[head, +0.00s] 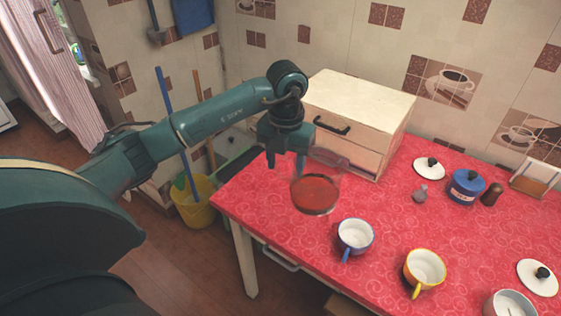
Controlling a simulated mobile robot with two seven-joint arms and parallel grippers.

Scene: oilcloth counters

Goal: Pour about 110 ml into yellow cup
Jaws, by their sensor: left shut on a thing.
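The yellow cup (425,267), white inside with a yellow handle toward the front, stands upright near the front edge of the red-covered table. It looks empty. My left gripper (286,161) is shut on a clear glass vessel (316,187) over the table's left part. The vessel is up and to the left of the yellow cup, apart from it. Its lower part looks dark red; I cannot tell how much is liquid and how much is the cloth showing through. My right gripper is not in view.
A blue cup (355,236) stands between the vessel and the yellow cup. Another cup (509,304) is cut off at the bottom right. A white drawer box (362,103) stands behind the vessel. White lids (429,168), a blue pot (466,187) and a dark shaker (492,194) stand farther right.

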